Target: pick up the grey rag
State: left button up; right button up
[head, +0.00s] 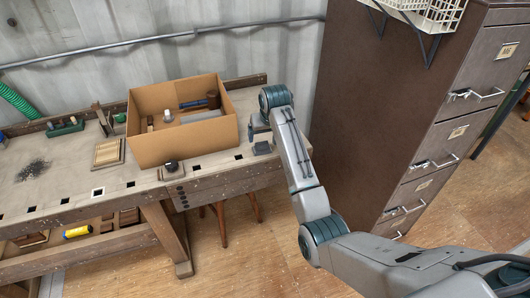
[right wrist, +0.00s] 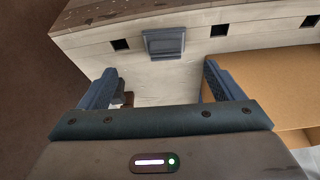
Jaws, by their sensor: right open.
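A small grey folded piece, apparently the grey rag (head: 262,148), lies on the workbench (head: 80,190) near its front edge, right of the cardboard box. In the right wrist view the grey rag (right wrist: 164,43) lies flat on the pale bench top, ahead of the fingertips and between two square holes. My right gripper (head: 258,130) is over the right end of the bench, close to the rag and apart from it. In the right wrist view its two fingers (right wrist: 160,82) are spread with nothing held between them. My left gripper does not show.
The open cardboard box (head: 185,150) with several items stands just left of my right gripper; its wall (right wrist: 275,85) shows in the right wrist view. A dark round item (head: 171,166) sits before the box. A tall brown cabinet (head: 385,110) stands to the right.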

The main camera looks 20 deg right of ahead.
jog(key=r, duration=0.2)
send_over(262, 143)
jog(key=s, duration=0.2)
jog(key=f, duration=0.4)
jog(key=shift+w+d+f+p, duration=0.2)
jog(key=shift+w+f+p, duration=0.05)
jog(key=shift+p, duration=0.05)
jog(key=shift+w+f, duration=0.15)
jog(key=shift+f, duration=0.35)
jog(key=x, duration=0.1)
jog(key=p+x, duration=0.1)
jog(key=x, duration=0.1)
jog(key=shift+a+f, duration=0.25)
jog(key=shift+f, duration=0.05)
jog(key=shift+w+f, duration=0.15)
jog(key=shift+f, duration=0.4)
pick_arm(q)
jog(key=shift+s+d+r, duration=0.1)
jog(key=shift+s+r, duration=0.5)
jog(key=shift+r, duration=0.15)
pick_arm(e)
jog(key=c, duration=1.1)
jog(key=shift+o, duration=0.2)
jog(key=shift+r, duration=0.1)
